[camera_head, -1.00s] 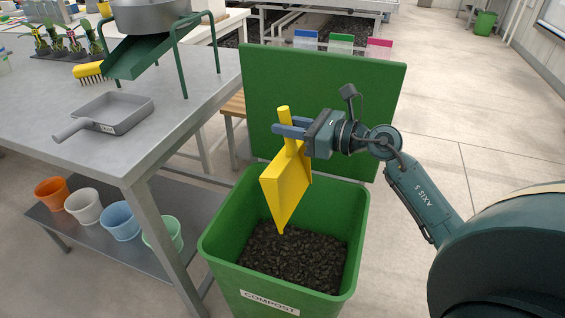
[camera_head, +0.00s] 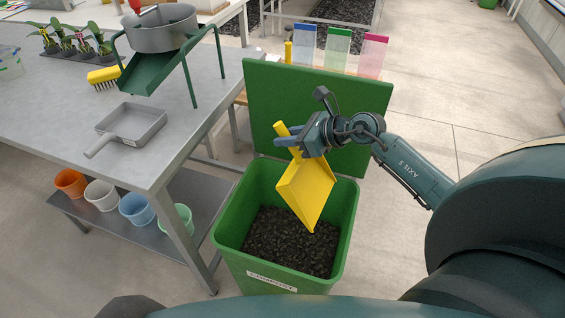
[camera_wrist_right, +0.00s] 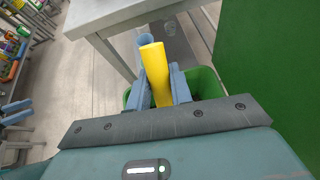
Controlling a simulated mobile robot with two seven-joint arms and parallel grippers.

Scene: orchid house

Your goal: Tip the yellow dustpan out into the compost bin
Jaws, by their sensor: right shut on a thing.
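The yellow dustpan (camera_head: 308,190) hangs tilted over the open compost bin (camera_head: 222,236), its pan end pointing down and its inner face showing no visible contents. My right gripper (camera_head: 287,139) is shut on the dustpan's handle. In the right wrist view the yellow handle (camera_wrist_right: 156,75) sits between the two blue-grey fingers (camera_wrist_right: 160,88). The bin is green, with a COMPOST label and dark chunky material (camera_head: 280,243) inside. Its lid (camera_head: 270,100) stands upright behind it. My left gripper does not show.
A grey metal table (camera_head: 185,120) stands at the left, bearing a grey dustpan (camera_head: 130,123), a yellow brush (camera_head: 104,77) and a sieve on a green stand (camera_head: 150,72). Several coloured pots (camera_head: 103,195) sit on its lower shelf. The floor right of the bin is clear.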

